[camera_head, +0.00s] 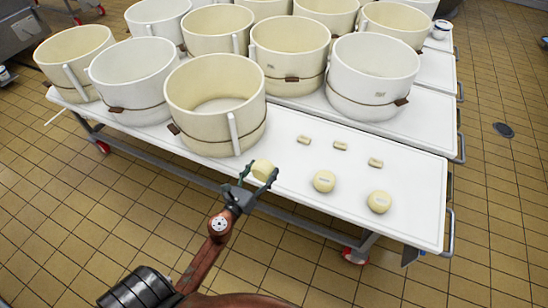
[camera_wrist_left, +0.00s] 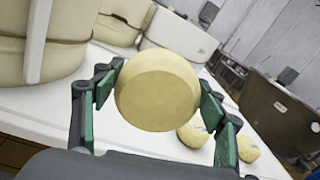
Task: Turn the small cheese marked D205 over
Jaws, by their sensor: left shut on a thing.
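A small round pale-yellow cheese (camera_head: 263,171) is between the fingers of my left gripper (camera_head: 259,180), at the front edge of the white table. In the left wrist view the cheese (camera_wrist_left: 157,88) shows a plain face towards the camera, and the fingers (camera_wrist_left: 160,103) press on its two sides. I see no mark on that face. Two more small cheeses, one (camera_head: 324,181) nearer and one (camera_head: 379,202) further right, lie on the table with markings on top too small to read. My right gripper is not in view.
The white table (camera_head: 414,195) has free room at its right end. A large cream tub (camera_head: 216,104) stands just behind my left gripper, with several more tubs further back.

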